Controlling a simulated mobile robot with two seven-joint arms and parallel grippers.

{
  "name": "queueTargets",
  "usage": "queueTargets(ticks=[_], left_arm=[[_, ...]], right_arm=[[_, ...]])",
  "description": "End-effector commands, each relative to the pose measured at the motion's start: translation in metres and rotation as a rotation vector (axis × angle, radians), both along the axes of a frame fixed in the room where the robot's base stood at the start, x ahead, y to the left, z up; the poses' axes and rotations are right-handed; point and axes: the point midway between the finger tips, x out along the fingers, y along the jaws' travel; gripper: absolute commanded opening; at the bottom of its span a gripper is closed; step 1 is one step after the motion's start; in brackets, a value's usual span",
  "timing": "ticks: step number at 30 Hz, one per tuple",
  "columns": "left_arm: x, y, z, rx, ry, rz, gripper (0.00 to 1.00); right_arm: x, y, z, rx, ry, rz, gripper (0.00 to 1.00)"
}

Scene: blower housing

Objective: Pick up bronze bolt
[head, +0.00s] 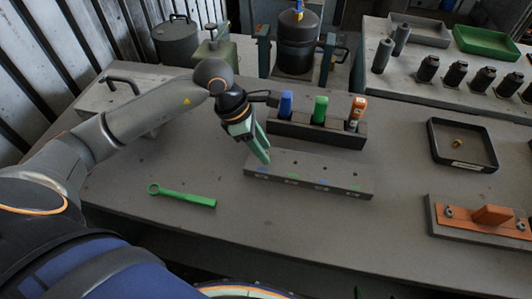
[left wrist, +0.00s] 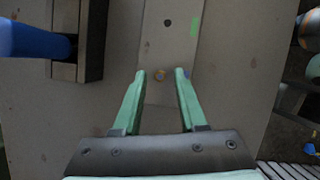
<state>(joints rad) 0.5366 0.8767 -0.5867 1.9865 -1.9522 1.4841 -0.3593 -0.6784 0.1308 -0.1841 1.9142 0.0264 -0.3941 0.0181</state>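A small bronze bolt (left wrist: 159,74) sits in the grey block (left wrist: 172,45), close to its end, in the left wrist view. My left gripper (left wrist: 160,73) is open, with one green finger on each side of the bolt. I cannot tell whether the fingers touch it. In the head view my left gripper (head: 259,152) is over the left end of the grey block (head: 310,176) and hides the bolt there. Another small bronze-coloured piece (head: 457,142) lies in a black tray (head: 463,164) on the right. My right gripper is not in view.
A dark holder (head: 318,136) with blue, green and orange-brown handled tools stands behind the block. A green wrench (head: 182,196) lies on the table at front left. An orange part on a grey plate (head: 480,215) is at the right. The table between the wrench and the block is clear.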

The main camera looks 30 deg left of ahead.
Motion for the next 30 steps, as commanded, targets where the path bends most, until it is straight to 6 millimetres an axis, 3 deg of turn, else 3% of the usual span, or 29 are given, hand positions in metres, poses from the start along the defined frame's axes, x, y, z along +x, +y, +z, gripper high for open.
queueTargets(ticks=[2,10,23,28,30], left_arm=[[0.0,0.0,0.0,0.0,0.0,0.0,0.31],[0.0,0.0,0.0,0.0,0.0,0.0,0.01],[0.0,0.0,0.002,0.0,0.001,0.0,0.0],[0.0,0.0,0.009,-0.001,0.0,0.0,0.0],[0.002,0.0,0.017,0.0,-0.009,-0.001,0.0]], right_arm=[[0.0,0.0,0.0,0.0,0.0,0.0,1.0],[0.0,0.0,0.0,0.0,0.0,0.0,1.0],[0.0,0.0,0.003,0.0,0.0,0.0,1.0],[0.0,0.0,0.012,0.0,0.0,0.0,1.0],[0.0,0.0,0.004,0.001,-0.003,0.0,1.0]])
